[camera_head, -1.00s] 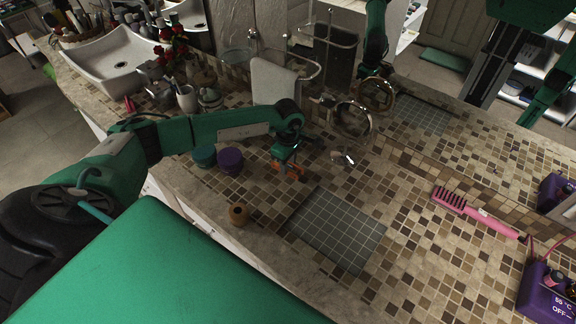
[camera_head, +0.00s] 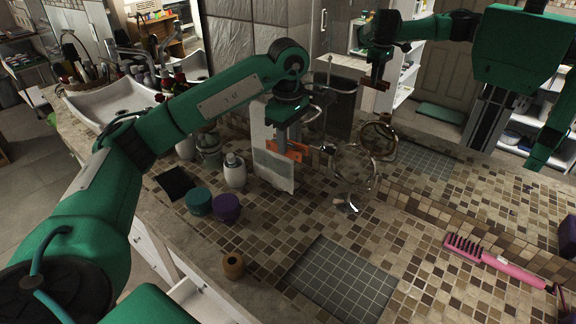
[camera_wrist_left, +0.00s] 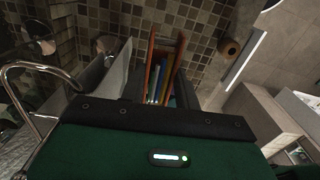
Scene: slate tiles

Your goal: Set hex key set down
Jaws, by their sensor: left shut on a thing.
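The hex key set is an orange holder (camera_head: 290,149). My left gripper (camera_head: 284,143) is shut on it and appears to hold it above the counter, in front of the white hanging towel (camera_head: 268,160). In the left wrist view the hex key set (camera_wrist_left: 152,76) shows as an orange frame with blue, yellow and dark keys inside. My right gripper is not in view; the green arm at the upper right is a mirror reflection.
A grey gridded mat (camera_head: 342,281) lies bare on the tiled counter (camera_head: 420,250). Teal (camera_head: 199,202) and purple (camera_head: 226,207) jars, a white bottle (camera_head: 234,170), a small wooden pot (camera_head: 232,264), a round mirror stand (camera_head: 347,207) and a pink brush (camera_head: 490,257) stand or lie around.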

